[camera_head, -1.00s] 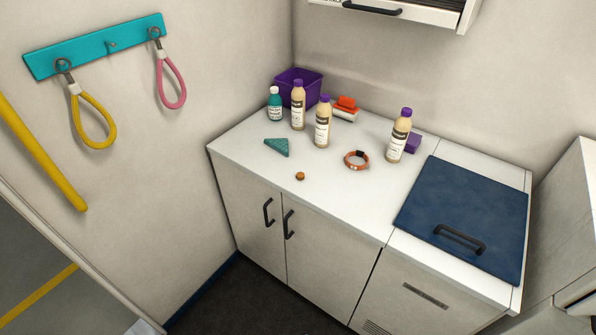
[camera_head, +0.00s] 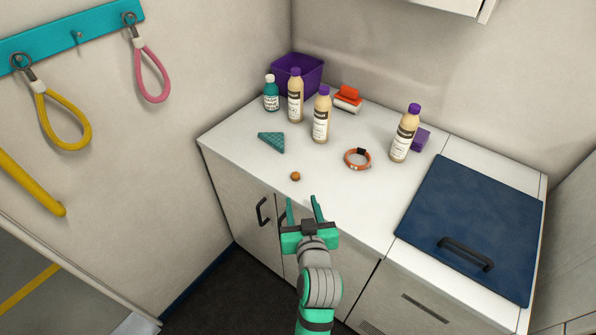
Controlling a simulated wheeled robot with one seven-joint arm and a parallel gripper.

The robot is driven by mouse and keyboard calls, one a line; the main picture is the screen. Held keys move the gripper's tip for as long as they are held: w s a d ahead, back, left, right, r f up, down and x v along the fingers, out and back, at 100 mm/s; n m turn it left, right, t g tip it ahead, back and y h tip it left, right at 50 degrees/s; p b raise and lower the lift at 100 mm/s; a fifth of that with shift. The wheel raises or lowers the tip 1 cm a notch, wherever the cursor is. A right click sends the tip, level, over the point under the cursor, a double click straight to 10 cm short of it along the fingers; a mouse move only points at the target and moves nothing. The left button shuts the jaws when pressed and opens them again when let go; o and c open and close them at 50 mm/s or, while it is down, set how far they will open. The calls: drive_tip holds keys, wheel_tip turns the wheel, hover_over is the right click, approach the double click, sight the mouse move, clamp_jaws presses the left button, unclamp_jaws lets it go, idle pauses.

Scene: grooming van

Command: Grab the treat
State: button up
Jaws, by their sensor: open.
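The treat (camera_head: 295,176) is a small round orange-brown ball on the white countertop (camera_head: 330,196), near its front edge. My gripper (camera_head: 303,200) is in view with its two green fingers apart and nothing between them. Its fingertips point toward the treat and show just below it in the picture, at the counter's front edge. A gap shows between the fingertips and the treat. I cannot tell the exact height of the fingers above the counter.
A teal folded cloth (camera_head: 272,142) lies left behind the treat, and an orange collar (camera_head: 358,158) lies to the right. Several bottles (camera_head: 321,115), a purple bin (camera_head: 297,73) and an orange-topped brush (camera_head: 348,98) stand behind. A blue lid (camera_head: 472,225) covers the right side. Counter around the treat is clear.

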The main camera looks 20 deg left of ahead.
approach(296, 176)
drive_tip(key=shift+x, duration=4)
clamp_jaws()
